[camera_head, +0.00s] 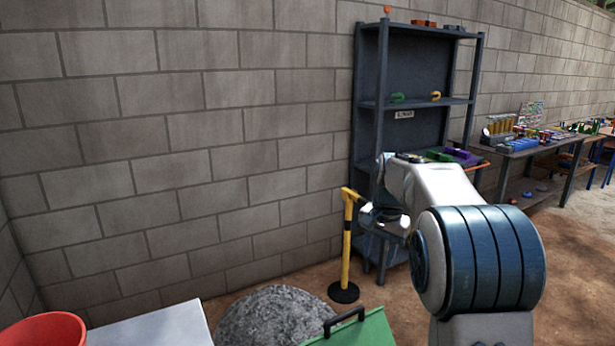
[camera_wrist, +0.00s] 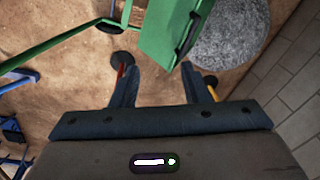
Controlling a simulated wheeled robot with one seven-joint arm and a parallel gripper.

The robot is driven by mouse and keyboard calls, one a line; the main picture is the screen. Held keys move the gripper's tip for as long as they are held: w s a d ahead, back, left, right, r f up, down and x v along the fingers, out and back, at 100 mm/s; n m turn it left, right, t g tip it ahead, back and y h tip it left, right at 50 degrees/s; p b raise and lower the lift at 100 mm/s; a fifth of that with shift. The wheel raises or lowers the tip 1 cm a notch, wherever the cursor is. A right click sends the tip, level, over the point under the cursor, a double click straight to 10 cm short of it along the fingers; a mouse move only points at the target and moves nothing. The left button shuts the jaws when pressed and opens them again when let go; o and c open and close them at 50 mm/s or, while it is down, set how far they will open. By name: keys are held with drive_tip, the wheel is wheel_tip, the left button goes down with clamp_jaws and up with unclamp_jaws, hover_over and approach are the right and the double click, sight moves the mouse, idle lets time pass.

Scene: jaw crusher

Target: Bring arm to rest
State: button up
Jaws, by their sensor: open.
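My arm reaches forward on the right side of the head view, with its large banded joint in front. My gripper (camera_wrist: 160,80) shows in the wrist view with its two dark fingers spread apart and nothing between them but sandy ground below. In the head view the gripper end (camera_head: 385,218) is small and partly hidden by my arm. It appears in front of a yellow post (camera_head: 347,245), and I cannot tell the gap between them.
A grey shelf (camera_head: 368,150) stands against the block wall (camera_head: 150,190). A workbench (camera_head: 520,150) is farther right. Below are a green panel (camera_head: 372,330), a grey rock pile (camera_head: 272,318), a pale table (camera_head: 160,328) and a red bowl (camera_head: 45,330). Open sandy ground lies at right.

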drive_tip(key=s+a+f+n+p, duration=0.1)
drive_tip(key=s+n, duration=0.2)
drive_tip(key=s, duration=1.2)
drive_tip(key=s+f+n+t, duration=0.1)
drive_tip(key=s+n, duration=0.3)
drive_tip(key=s, duration=1.2)
drive_tip(key=shift+a+f+t+h+p, duration=0.3)
drive_tip(key=shift+a+f+p, duration=0.1)
drive_tip(key=shift+f, duration=0.4)
